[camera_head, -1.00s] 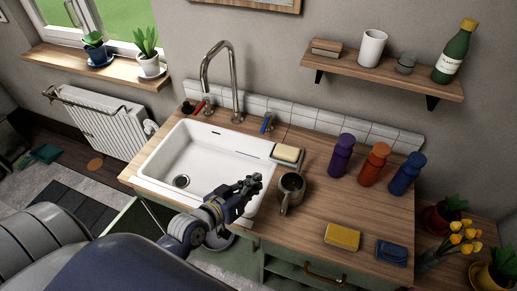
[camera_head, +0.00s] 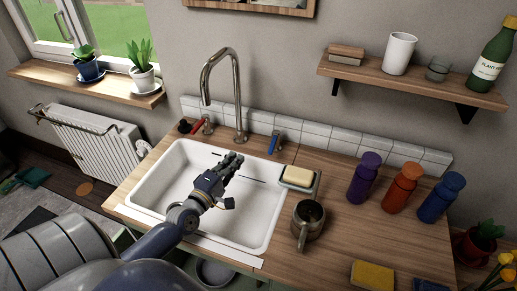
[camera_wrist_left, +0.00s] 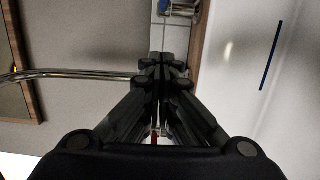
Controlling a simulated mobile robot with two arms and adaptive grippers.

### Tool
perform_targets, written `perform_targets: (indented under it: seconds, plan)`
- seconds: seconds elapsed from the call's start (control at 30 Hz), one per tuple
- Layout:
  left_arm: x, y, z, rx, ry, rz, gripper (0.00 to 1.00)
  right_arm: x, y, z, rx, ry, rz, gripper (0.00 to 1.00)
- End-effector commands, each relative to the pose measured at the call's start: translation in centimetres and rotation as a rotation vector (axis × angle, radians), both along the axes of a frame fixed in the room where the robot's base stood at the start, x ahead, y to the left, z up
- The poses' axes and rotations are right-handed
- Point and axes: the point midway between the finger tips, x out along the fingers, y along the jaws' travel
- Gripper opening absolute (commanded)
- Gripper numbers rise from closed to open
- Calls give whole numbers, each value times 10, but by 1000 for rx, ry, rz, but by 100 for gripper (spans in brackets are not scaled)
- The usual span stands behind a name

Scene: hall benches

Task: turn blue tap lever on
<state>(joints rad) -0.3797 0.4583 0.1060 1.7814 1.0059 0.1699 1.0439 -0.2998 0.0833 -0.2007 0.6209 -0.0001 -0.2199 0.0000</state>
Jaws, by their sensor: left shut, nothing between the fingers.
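The blue tap lever (camera_head: 274,141) stands on the counter behind the sink, right of the curved metal spout (camera_head: 238,95). In the left wrist view its blue part (camera_wrist_left: 165,4) shows at the top edge, partly cut off, beyond my fingertips. A red tap lever (camera_head: 198,124) stands left of the spout. My left gripper (camera_head: 232,160) is shut and empty, above the white sink basin (camera_head: 160,180). It is in front of the blue lever and apart from it. In the left wrist view my left gripper (camera_wrist_left: 160,62) shows its fingers together. My right gripper is not in view.
A soap dish (camera_head: 300,180) with soap sits at the sink's right rim. A metal mug (camera_head: 308,220) and purple, orange and blue bottles (camera_head: 403,188) stand on the counter to the right. A wall shelf (camera_head: 410,80) hangs above. The basin is clear.

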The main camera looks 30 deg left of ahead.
Motion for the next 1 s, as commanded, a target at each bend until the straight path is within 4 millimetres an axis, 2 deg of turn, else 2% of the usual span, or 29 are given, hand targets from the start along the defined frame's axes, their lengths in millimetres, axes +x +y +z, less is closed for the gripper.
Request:
perform_targets:
  seconds: [0.1,0.43,0.5,0.67,1.0]
  plan:
    - [21,2,2,2,-1,0,0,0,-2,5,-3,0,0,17]
    - [74,6,1,4,0,-1,0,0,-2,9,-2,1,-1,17]
    - [76,-9,4,-3,2,-1,0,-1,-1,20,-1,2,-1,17]
    - [81,-26,2,1,2,-1,0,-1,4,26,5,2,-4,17]
    - [83,-32,-1,3,2,-1,0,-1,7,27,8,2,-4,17]
